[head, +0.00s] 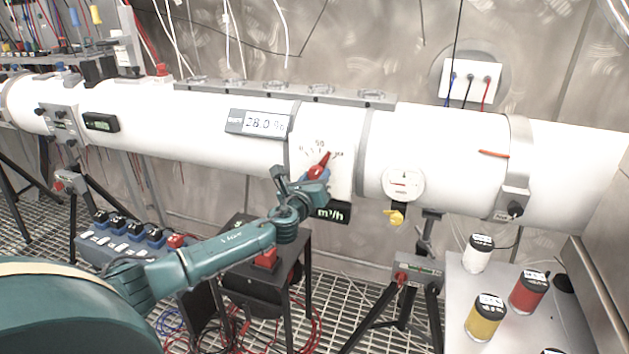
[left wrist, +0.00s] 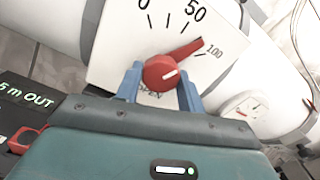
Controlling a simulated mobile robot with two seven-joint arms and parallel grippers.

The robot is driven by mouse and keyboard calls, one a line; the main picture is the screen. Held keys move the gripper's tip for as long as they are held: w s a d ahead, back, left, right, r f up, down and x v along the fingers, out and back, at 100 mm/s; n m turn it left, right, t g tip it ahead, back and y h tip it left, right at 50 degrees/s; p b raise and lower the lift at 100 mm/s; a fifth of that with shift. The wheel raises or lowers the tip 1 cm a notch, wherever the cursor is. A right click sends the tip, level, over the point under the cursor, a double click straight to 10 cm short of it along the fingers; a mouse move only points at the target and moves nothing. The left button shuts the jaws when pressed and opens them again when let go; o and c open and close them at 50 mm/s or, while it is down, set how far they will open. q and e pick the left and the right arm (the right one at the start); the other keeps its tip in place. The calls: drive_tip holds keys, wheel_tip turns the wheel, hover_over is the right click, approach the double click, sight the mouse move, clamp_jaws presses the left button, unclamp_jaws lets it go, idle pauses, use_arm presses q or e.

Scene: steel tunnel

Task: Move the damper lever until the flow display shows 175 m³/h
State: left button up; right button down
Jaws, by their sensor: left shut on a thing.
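The red damper lever (head: 319,167) sits on a white scale plate (head: 341,181) on the white duct. In the left wrist view the lever (left wrist: 172,68) points up and right, close to the 100 mark. My left gripper (head: 316,175) is shut on the lever's round hub; its two blue fingers (left wrist: 159,84) stand on either side of it. The flow display (head: 333,214), marked m³/h, is below the plate. My gripper and arm cover its number, so I cannot read it. My right gripper is not in view.
Another display (head: 262,122) on the duct reads about 28.0, its unit unclear. A round dial gauge (head: 403,183) is to the right. A black stand (head: 302,240) is under the duct beside my arm. Red, yellow and white jars stand on a table (head: 463,289) at right.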

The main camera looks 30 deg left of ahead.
use_arm(q)
drive_tip(key=shift+n, duration=0.7)
drive_tip(key=o, duration=1)
drive_tip(key=shift+c, duration=0.2)
drive_tip(key=v, duration=1.3)
drive_tip(key=shift+d, duration=0.1)
